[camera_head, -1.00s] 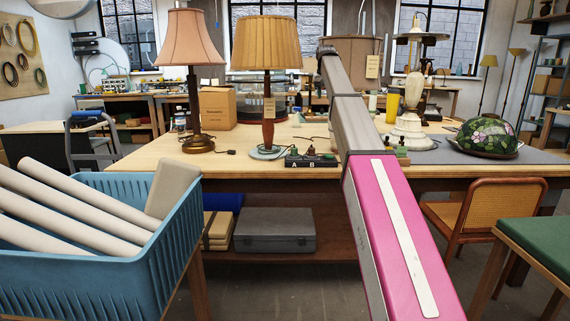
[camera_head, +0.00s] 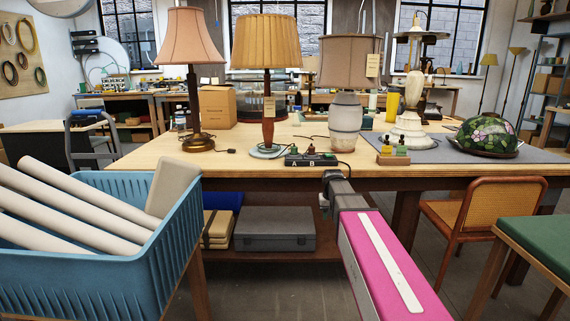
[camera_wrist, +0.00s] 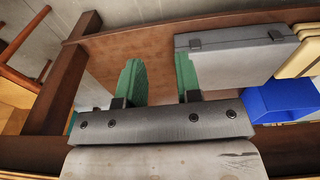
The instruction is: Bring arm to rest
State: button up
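My arm, with a pink link, reaches forward from the lower right in the head view and ends low at the table's front edge. My gripper (camera_wrist: 160,80) shows in the wrist view with two green fingers apart and nothing between them. It faces the brown shelf (camera_wrist: 115,60) under the table. In the head view the fingers are hidden behind the wrist. The table (camera_head: 260,172) carries a pink-shaded lamp (camera_head: 190,40), a pleated yellow lamp (camera_head: 267,42), a grey ceramic lamp (camera_head: 345,120) and a white-based lamp (camera_head: 411,125).
A grey case (camera_head: 275,230) lies on the shelf under the table, also in the wrist view (camera_wrist: 230,62), near a blue box (camera_wrist: 285,100). A blue crate (camera_head: 80,235) of rolls stands left. A chair (camera_head: 490,210) and a green-topped stool (camera_head: 545,245) stand right.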

jog(key=s+f, duration=0.7)
jog(key=s, duration=0.4)
jog(key=s+f+g, duration=0.1)
jog(key=s+f, duration=0.6)
jog(key=s, duration=0.4)
jog(key=shift+d, duration=0.2)
jog(key=shift+s, duration=0.1)
